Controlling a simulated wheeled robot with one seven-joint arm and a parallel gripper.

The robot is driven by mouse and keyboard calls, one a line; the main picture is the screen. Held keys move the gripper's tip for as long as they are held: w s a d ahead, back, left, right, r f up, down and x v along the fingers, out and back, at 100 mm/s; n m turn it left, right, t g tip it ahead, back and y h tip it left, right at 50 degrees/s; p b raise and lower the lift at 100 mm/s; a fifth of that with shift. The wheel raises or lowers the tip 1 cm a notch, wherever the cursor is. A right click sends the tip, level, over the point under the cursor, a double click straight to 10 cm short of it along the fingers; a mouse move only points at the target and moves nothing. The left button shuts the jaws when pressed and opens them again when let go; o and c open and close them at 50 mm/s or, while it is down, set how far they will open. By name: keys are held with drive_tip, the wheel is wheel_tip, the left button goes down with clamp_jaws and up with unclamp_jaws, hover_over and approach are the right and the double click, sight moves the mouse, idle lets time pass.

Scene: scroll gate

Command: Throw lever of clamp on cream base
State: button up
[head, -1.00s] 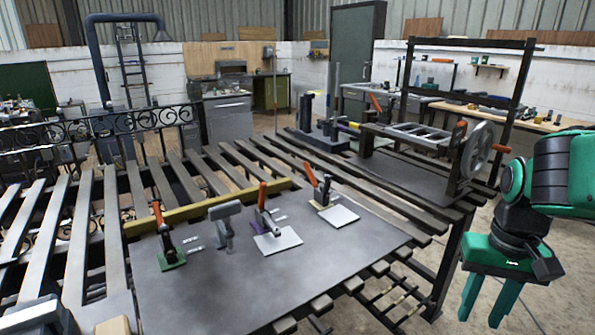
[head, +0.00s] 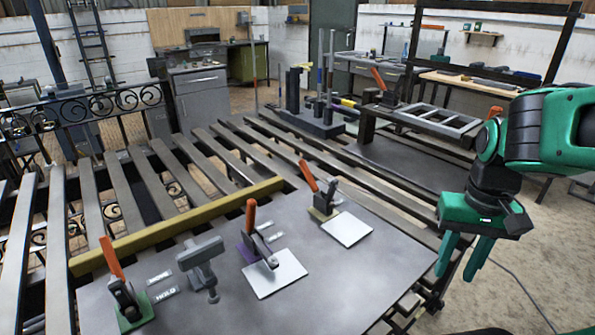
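Three toggle clamps with orange-handled levers stand on a dark steel plate (head: 340,290). The right clamp (head: 326,199) has a pale yellowish base (head: 321,214), the nearest to cream; its lever (head: 309,176) points up, leaning left. A white sheet (head: 347,229) lies at its front. The middle clamp (head: 259,244) has a purple base and an upright lever (head: 251,216). The left clamp (head: 127,297) has a green base and a raised lever (head: 111,259). My gripper (head: 463,257) is open and empty, right of the plate, its fingers pointing down, apart from every clamp.
A grey screw clamp (head: 201,264) stands between the left and middle clamps. A yellow bar (head: 180,226) runs behind the clamps. A ladder-like metal frame (head: 433,123) and a block with upright rods (head: 312,122) stand at the back. Open floor lies at right.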

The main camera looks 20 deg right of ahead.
wheel_tip(320, 180, up, 8)
drive_tip(key=n+t+y, duration=0.1)
drive_tip(key=n+t, duration=0.3)
drive_tip(key=n, duration=0.7)
hover_over(303, 162)
drive_tip(key=s+d, duration=0.2)
drive_tip(key=s, duration=0.1)
drive_tip(key=shift+w+a+r, duration=0.15)
drive_tip(key=shift+w+a, duration=0.05)
drive_tip(key=shift+w+a+y, duration=0.25)
drive_tip(key=shift+w+y, duration=0.05)
drive_tip(key=shift+w+a+f, duration=0.1)
drive_tip(key=shift+f, duration=0.25)
drive_tip(key=x, duration=1)
drive_tip(key=shift+w, duration=0.1)
